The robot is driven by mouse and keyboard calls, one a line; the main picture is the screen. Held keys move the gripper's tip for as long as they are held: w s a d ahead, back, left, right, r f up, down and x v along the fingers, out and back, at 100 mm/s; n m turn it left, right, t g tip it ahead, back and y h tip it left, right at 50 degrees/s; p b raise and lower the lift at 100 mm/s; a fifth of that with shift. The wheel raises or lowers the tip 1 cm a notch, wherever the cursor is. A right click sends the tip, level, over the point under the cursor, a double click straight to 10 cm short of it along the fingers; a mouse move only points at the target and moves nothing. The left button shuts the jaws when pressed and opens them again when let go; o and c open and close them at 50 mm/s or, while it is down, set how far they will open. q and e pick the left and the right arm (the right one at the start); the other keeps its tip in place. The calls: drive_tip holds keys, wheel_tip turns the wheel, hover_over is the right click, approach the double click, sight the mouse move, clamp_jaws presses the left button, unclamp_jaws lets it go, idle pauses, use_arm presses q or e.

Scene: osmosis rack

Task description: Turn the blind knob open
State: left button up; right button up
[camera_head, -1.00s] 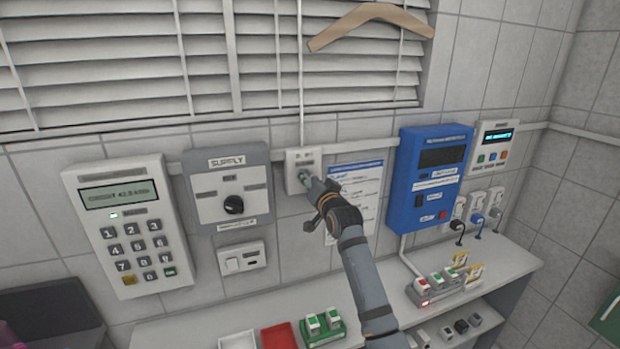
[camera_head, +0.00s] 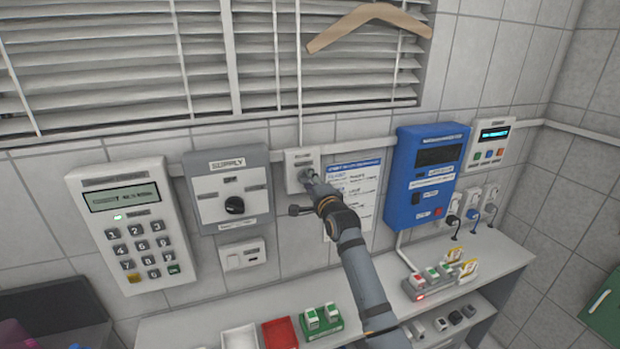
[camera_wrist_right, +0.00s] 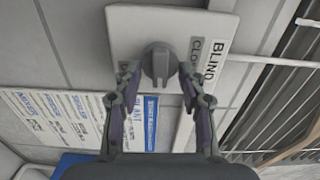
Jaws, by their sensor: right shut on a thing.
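The blind knob (camera_wrist_right: 158,62) is a grey knob on a small white plate. In the right wrist view a label on the plate reads "BLIND", with a second label beside it that is partly covered. The plate (camera_head: 298,160) shows in the head view on the wall below the window blind (camera_head: 130,65). My right gripper (camera_wrist_right: 158,82) is at the plate with one finger on each side of the knob, shut on it. In the head view the gripper (camera_head: 308,177) hides most of the knob. The blind's slats look tilted, with gaps between them. My left gripper is not in view.
A grey supply box (camera_head: 205,205) and keypad (camera_head: 125,230) are left of the plate. A paper sheet (camera_head: 365,185) and blue box (camera_head: 425,175) are to its right. Below, a grey shelf (camera_head: 190,325) holds trays and small blocks. A wooden hanger-like piece (camera_head: 370,15) is above.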

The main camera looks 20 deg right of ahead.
drive_tip(key=m+p, duration=0.1)
drive_tip(key=m, duration=0.2)
drive_tip(key=shift+m, duration=0.3)
drive_tip(key=m, duration=0.5)
drive_tip(key=shift+a+f+m, duration=0.1)
drive_tip(key=shift+f+m, duration=0.15)
drive_tip(key=shift+m, duration=0.05)
drive_tip(key=o, duration=1.1)
drive_tip(key=shift+o, duration=0.2)
drive_tip(key=s, duration=1.2)
drive_tip(key=shift+d, duration=0.2)
drive_tip(key=shift+f, duration=0.1)
